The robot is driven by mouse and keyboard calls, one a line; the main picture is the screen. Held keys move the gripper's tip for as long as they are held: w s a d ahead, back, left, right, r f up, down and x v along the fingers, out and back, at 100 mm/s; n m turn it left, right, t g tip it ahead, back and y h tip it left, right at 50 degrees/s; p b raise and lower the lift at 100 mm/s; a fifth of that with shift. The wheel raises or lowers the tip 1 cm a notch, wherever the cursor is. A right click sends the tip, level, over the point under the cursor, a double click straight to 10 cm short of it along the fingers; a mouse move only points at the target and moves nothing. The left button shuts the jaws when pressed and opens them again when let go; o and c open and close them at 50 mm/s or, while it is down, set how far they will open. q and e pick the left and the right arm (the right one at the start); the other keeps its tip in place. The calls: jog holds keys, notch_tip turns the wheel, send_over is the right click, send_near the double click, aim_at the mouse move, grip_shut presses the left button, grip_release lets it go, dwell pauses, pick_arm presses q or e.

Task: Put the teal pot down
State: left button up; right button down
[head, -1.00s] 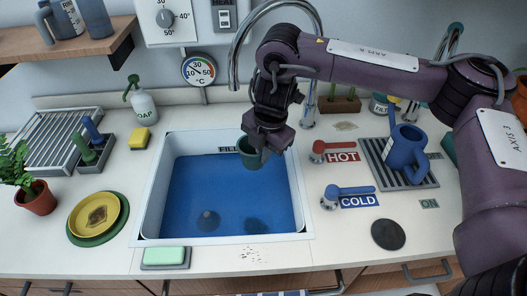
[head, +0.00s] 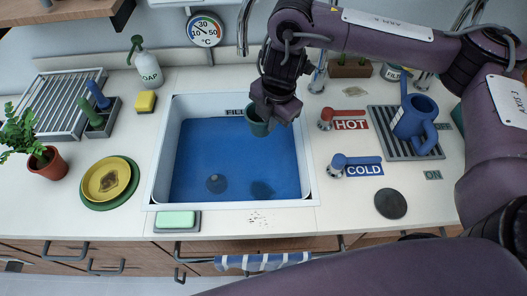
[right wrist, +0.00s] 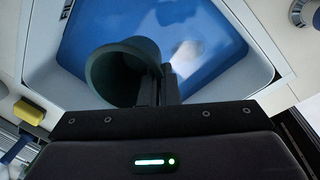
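The teal pot (head: 257,122) is a small dark green-teal cup shape, held over the back right part of the blue-bottomed sink (head: 308,170). My right gripper (head: 268,110) holds it from above. In the right wrist view, the pot (right wrist: 112,78) shows its round open mouth, and the fingers of the right gripper (right wrist: 158,88) are close together at its wall. The pot seems apart from the sink bottom. My left gripper is not in view.
Right are the HOT tap (head: 325,118), COLD tap (head: 338,164) and blue jug (head: 415,122) on a rack. The front right counter has bare room.

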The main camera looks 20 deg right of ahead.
jog(key=shift+s+f+b, duration=0.15)
jog(key=shift+f+b, duration=1.55)
jog(key=shift+f, duration=3)
jog(key=shift+s+f+b, duration=0.1)
jog(key=shift+f+b, duration=1.6)
jog(key=shift+f, duration=3)
jog(key=shift+s, duration=0.1)
jog(key=shift+f, duration=0.2)
jog(key=c, duration=1.7)
grip_release()
jog(key=shift+s+d+r+p, duration=0.2)
jog(key=shift+r+p, duration=0.65)
jog(key=shift+r, duration=1.2)
jog(key=shift+s+d+r+p, duration=0.1)
jog(key=shift+s+r+p, duration=0.2)
jog(key=shift+r+p, duration=1.15)
jog(key=shift+s+d+r+p, duration=0.1)
jog(key=shift+s+r+p, duration=0.15)
jog(key=shift+r, duration=2.4)
